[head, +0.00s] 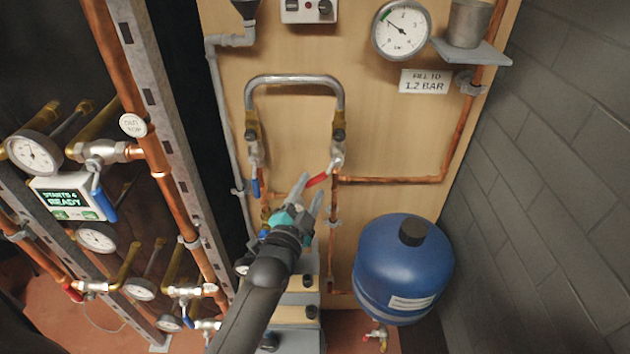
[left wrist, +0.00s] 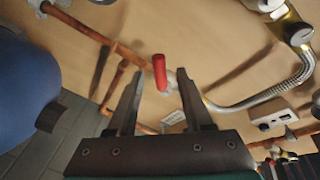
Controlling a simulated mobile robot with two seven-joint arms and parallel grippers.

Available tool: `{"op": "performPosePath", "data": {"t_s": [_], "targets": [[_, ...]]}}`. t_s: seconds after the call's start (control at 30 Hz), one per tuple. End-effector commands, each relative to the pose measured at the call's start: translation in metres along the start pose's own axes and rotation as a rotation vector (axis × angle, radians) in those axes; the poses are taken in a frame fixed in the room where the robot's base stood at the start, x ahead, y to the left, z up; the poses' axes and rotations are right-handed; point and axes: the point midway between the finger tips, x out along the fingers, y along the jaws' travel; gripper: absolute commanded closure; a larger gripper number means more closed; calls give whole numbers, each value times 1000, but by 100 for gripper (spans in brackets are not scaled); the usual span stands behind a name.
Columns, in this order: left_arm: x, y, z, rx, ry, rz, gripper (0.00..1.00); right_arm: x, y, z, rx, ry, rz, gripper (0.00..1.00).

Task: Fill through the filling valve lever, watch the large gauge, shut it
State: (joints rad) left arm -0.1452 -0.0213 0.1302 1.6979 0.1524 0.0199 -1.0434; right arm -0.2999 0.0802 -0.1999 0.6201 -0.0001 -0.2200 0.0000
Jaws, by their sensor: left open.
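The red valve lever (head: 318,180) sits at the lower right end of the grey hose loop (head: 294,79), slanting down and left. My left gripper (head: 312,190) is open at this lever. In the left wrist view the red lever (left wrist: 160,72) shows between the two spread fingers of my left gripper (left wrist: 160,76); contact cannot be told. A blue lever (head: 256,187) hangs down at the hose's left end. The large gauge (head: 401,30) is at the upper right, its needle pointing up-left near a green mark; the exact reading is too small. My right gripper is not in view.
A "fill to 1.2 bar" sign (head: 425,81) is below the gauge. A blue tank (head: 403,268) stands lower right, beside a grey block wall (head: 565,160). Copper pipes (head: 400,181) cross the wooden board. A pipe rack with several small gauges fills the left.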

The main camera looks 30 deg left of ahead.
Motion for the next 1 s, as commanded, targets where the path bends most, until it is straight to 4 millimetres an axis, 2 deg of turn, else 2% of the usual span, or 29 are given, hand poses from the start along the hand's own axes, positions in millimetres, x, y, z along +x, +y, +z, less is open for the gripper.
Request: {"op": "performPosePath", "data": {"t_s": [0.1, 0.3, 0.67, 1.0], "targets": [[17, 0, 0, 0, 1, -1, 49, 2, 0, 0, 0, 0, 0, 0], [32, 0, 0, 0, 0, 0, 49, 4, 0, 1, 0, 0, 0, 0], [36, 0, 0, 0, 0, 0, 49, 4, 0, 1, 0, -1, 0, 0], [36, 0, 0, 0, 0, 0, 86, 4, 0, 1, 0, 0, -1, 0]]}}
